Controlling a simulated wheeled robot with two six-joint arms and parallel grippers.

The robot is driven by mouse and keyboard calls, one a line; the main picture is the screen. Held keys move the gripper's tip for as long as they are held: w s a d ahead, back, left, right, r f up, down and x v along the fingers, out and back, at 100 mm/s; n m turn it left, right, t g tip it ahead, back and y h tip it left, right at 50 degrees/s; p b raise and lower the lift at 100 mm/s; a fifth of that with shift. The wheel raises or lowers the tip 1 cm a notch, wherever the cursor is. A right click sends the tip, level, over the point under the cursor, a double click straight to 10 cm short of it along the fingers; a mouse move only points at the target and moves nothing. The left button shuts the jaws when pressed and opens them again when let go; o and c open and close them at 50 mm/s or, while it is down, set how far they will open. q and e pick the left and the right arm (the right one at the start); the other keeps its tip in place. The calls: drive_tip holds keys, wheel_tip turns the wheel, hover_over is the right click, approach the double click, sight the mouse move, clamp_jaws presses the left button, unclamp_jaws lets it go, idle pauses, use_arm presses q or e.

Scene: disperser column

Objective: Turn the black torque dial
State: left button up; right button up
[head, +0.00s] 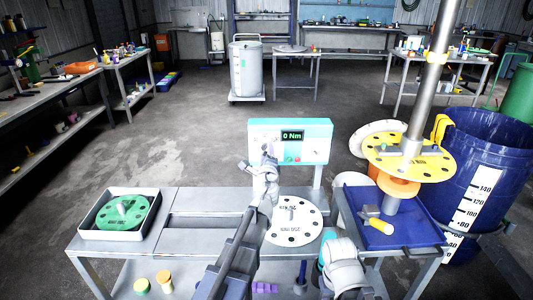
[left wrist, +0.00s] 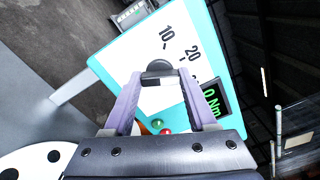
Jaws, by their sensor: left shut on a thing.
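The black torque dial (left wrist: 157,68) is on the white face of a teal-framed panel (left wrist: 110,48), beside the marks 10 and 20. In the left wrist view my left gripper (left wrist: 158,80) has its two fingers on either side of the dial and is shut on it. In the head view the panel (head: 316,146) stands upright behind the table, its display (head: 292,135) reading 0 Nm. There my left gripper (head: 266,158) is in front of the panel's left part and hides the dial.
A white disc with holes (head: 292,228) lies on the table below the panel. A tray (head: 88,228) with a green disc (head: 122,211) is at the left. At the right are a metal column (head: 430,80) with a yellow disc (head: 378,151) and a blue barrel (head: 505,140).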

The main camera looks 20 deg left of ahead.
use_arm(q)
drive_tip(key=m, duration=0.4)
drive_tip(key=shift+m, duration=0.4)
idle(0.4)
drive_tip(key=o, duration=1.4)
drive_tip(key=shift+c, duration=0.2)
drive_tip(key=v, duration=0.7)
drive_tip(key=shift+s, duration=0.4)
drive_tip(key=shift+d, duration=0.15)
